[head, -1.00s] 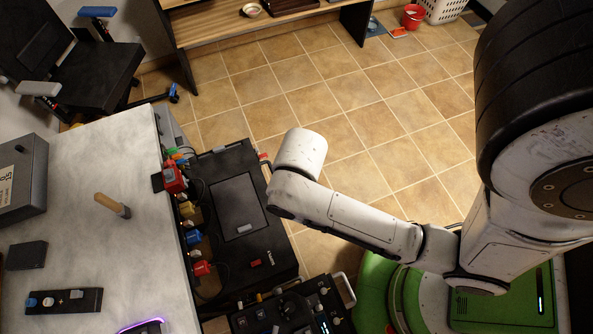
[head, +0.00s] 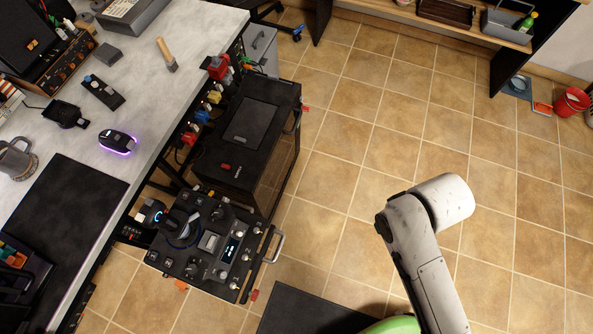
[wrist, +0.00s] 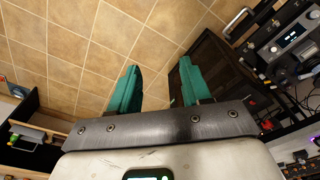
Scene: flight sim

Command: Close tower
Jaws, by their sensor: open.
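A black tower-like case (head: 240,140) stands on the floor beside the desk in the head view, with a rectangular panel on its top and a dark, see-through-looking side facing right. I cannot tell whether a door or cover on it is open. A dark case (wrist: 215,62), probably the same tower, shows in the wrist view right of my gripper (wrist: 157,78). My gripper's two teal fingers are apart, with only floor tiles between them. In the head view my white arm is over the tiles, right of the tower and apart from it; the fingers are hidden there.
A black control console (head: 215,243) with knobs and a handle stands in front of the tower. The desk (head: 140,75) holds a glowing mouse (head: 118,141), a brush and a mug. Colored plugs line its edge. A shelf (head: 450,30) stands at the back. Tiled floor right of the tower is clear.

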